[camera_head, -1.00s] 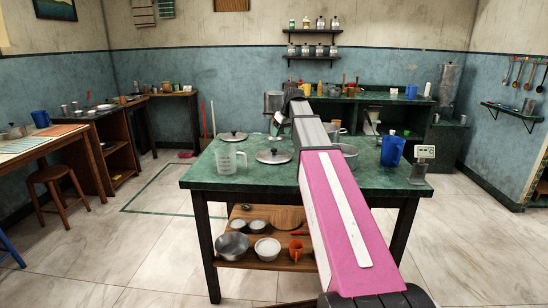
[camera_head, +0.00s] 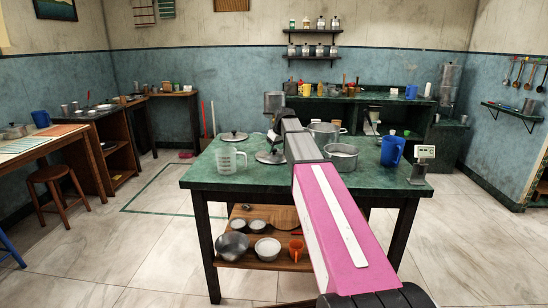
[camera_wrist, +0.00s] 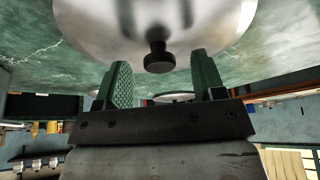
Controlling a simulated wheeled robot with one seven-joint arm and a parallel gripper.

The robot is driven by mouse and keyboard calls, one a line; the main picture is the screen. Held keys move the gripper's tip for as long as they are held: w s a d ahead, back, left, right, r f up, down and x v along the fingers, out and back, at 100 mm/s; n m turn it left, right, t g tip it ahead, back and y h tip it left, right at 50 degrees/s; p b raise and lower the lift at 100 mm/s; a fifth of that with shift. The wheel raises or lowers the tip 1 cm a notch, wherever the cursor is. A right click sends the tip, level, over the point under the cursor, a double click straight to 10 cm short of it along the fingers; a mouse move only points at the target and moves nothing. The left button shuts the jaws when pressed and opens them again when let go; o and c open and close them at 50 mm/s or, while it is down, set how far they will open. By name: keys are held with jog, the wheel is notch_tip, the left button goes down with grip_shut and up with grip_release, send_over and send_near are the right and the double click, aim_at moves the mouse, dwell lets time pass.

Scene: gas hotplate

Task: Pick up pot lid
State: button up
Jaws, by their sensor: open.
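Two pot lids lie on the green table (camera_head: 205,174): a near lid (camera_head: 268,158) and a farther lid (camera_head: 234,136) to its left. My gripper (camera_wrist: 160,60) is open and empty. In the wrist view a large metal lid (camera_wrist: 90,20) fills the top, and its dark knob (camera_wrist: 158,58) shows between the two green fingers, with a gap on each side. It appears to be the near lid. In the head view my arm's end is over the near lid and hides part of it; the fingers are hard to make out there.
A clear measuring jug (camera_head: 231,160) stands left of the near lid. Two metal pots, one farther (camera_head: 324,132) and one nearer (camera_head: 342,157), stand right of my arm. A blue jug (camera_head: 392,150) and a scale (camera_head: 422,164) are at the table's right end.

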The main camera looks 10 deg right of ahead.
jog(key=shift+w+a+f, duration=0.1)
jog(key=shift+w+f, duration=0.05)
jog(key=shift+f, duration=0.35)
jog(key=c, duration=1)
jog(key=shift+c, duration=0.2)
